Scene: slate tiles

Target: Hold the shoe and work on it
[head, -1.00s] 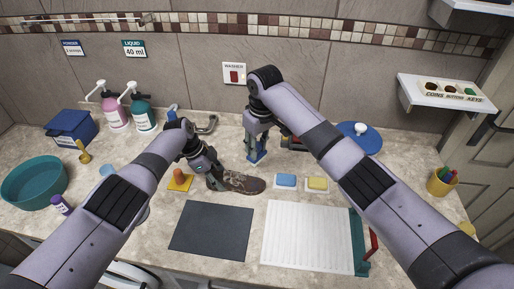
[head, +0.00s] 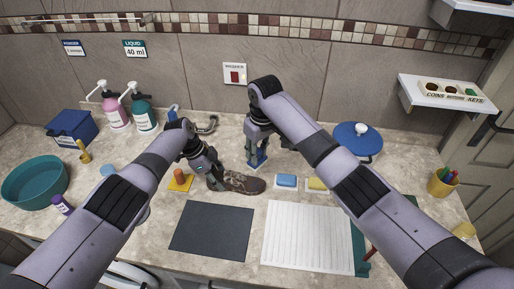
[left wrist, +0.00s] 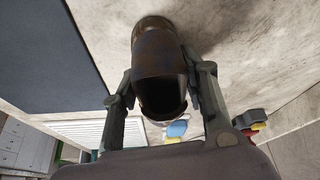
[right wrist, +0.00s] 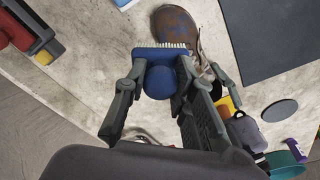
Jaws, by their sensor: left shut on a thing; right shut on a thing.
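The brown shoe (head: 243,183) lies on the counter with its toe to the right. My left gripper (head: 214,182) is shut on its heel end; the left wrist view shows a finger on each side of the shoe (left wrist: 160,60). My right gripper (head: 257,154) is shut on a blue brush (right wrist: 160,78) with pale bristles. The brush is just behind the shoe in the head view. In the right wrist view the shoe's toe (right wrist: 178,28) has bluish patches and the bristles are close to it; I cannot tell if they touch.
A dark mat (head: 211,230) and a white ribbed board (head: 308,238) lie in front. Blue (head: 286,181) and yellow (head: 317,184) sponges sit right of the shoe. An orange-knobbed yellow item (head: 180,182) is close left. A teal basin (head: 35,182) stands far left.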

